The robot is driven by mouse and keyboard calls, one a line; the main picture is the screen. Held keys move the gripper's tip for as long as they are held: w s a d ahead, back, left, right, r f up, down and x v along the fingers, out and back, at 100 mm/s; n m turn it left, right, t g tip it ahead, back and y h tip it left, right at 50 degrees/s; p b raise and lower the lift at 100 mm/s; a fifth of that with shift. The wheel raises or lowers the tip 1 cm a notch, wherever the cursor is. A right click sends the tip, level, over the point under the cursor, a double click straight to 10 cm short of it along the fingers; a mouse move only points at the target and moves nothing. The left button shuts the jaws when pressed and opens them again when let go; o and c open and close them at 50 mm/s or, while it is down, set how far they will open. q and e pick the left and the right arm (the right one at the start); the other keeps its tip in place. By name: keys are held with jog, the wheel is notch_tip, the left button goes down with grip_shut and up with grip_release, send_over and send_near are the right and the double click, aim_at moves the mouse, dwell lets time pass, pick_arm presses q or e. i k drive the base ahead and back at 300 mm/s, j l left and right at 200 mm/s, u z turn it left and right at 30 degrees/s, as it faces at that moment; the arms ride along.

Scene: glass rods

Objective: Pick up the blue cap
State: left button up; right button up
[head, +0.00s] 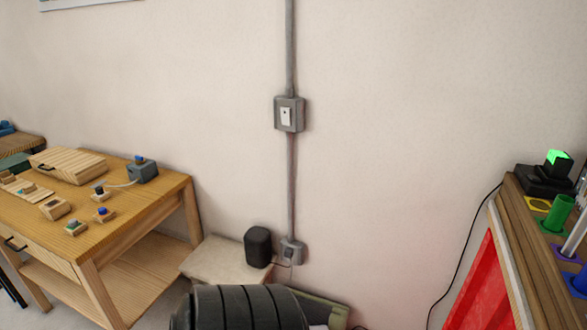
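At the right edge, a blue piece (580,281) sits on the wooden bench (512,245), partly cut off by the frame; I cannot tell whether it is the blue cap. Neither of my grippers is in view.
A wooden table (130,235) at left bears a wooden case (68,165), a grey box (143,173) with a blue top and several small blocks. A black speaker-like box (258,247) stands by the wall. A red panel (482,290) fronts the right bench.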

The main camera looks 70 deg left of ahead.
aim_at(102, 211)
jog(key=u, duration=3.65)
jog(key=j+z, duration=0.1)
jog(key=z, duration=0.25)
jog(key=j+z, duration=0.1)
jog(key=z, duration=0.25)
jog(key=k+j+z, duration=0.1)
jog(key=z, duration=0.2)
jog(key=k+j+z, duration=0.45)
jog(key=j, duration=0.3)
jog(key=k+j+z, duration=0.5)
jog(key=k, duration=0.25)
jog(key=i+j+z, duration=0.15)
jog(key=j, duration=0.8)
jog(key=j+z, duration=0.1)
jog(key=j, duration=0.85)
jog(key=i, duration=0.05)
